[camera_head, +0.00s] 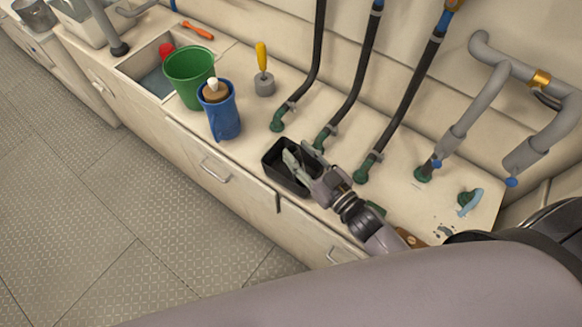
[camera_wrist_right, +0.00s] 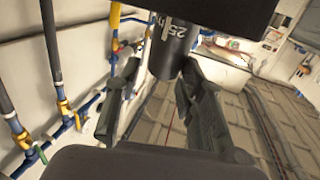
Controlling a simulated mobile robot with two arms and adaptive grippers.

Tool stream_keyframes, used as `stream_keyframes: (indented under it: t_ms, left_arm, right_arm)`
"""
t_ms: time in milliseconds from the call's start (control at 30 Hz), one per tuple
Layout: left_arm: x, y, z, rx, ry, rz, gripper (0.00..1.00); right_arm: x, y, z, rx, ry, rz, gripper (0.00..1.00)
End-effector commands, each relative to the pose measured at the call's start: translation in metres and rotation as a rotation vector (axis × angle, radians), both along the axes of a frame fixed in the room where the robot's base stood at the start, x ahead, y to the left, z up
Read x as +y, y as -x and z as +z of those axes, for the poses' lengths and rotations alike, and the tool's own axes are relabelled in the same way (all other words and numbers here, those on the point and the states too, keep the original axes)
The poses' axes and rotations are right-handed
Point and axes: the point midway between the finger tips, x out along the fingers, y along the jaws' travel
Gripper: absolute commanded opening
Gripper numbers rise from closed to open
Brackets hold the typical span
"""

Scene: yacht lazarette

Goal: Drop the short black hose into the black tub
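The black tub (camera_head: 268,172) is an open rectangular box on the bench, near its front edge. My right gripper (camera_head: 298,154) is over the tub, its fingers parted. A short black cylinder with white print, which looks like the short black hose (camera_wrist_right: 170,58), shows in the right wrist view near the tips of the open right gripper (camera_wrist_right: 160,80). A gap shows on its left side; whether it touches the right finger I cannot tell. The hose cannot be made out in the head view. My left gripper is not in view.
A blue jug (camera_head: 222,118) and a green bucket (camera_head: 188,78) stand left of the tub, beside the sink. Fixed hoses (camera_head: 350,97) rise from green fittings behind it. A yellow-handled tool (camera_head: 262,70) stands farther back. The floor (camera_head: 80,190) is clear.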

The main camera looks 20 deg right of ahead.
Motion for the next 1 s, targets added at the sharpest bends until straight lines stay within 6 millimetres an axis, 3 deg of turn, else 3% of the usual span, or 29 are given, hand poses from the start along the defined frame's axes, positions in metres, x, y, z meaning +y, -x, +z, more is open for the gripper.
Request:
stream_keyframes:
  t_ms: [200,567,667,1000]
  left_arm:
    - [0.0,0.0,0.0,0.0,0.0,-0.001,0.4]
    - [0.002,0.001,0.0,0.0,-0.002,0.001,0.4]
    - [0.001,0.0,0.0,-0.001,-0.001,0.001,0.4]
    - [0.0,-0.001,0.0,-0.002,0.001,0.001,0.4]
  right_arm:
    - [0.0,0.0,0.0,0.0,0.0,0.0,0.52]
    - [-0.002,0.004,-0.001,0.003,0.001,0.0,0.52]
    - [-0.006,0.016,-0.002,0.005,0.002,0.0,0.52]
    - [-0.034,0.081,-0.002,0.005,0.0,0.0,0.52]
